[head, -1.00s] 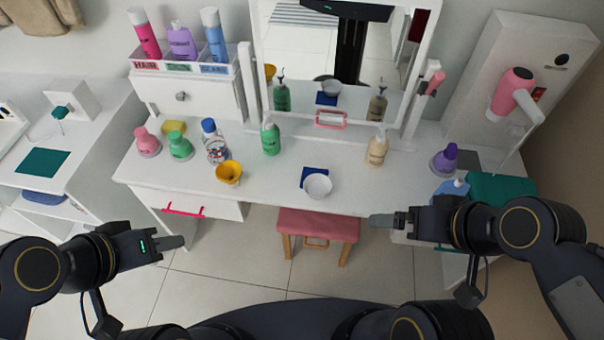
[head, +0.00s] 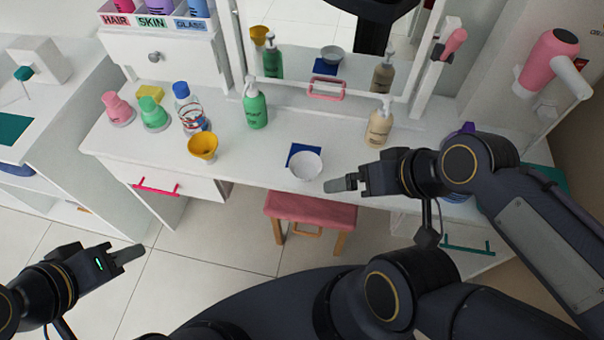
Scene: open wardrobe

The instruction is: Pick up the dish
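A small white dish (head: 306,166) sits on the vanity top near its front edge, partly over a dark blue square (head: 299,150). My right gripper (head: 338,185) points left, with its tip just right of and slightly in front of the dish. A small gap shows between them in the picture; I cannot tell their difference in height. My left gripper (head: 130,254) is low at the left, in front of the vanity and away from the dish. Both grippers are seen side-on, so their finger gaps do not show.
A yellow cup (head: 203,147), a green pump bottle (head: 255,105) and a tan pump bottle (head: 379,125) stand around the dish. Several bottles stand at the left. The mirror (head: 320,65) rises behind. A pink stool (head: 310,211) is below the front edge.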

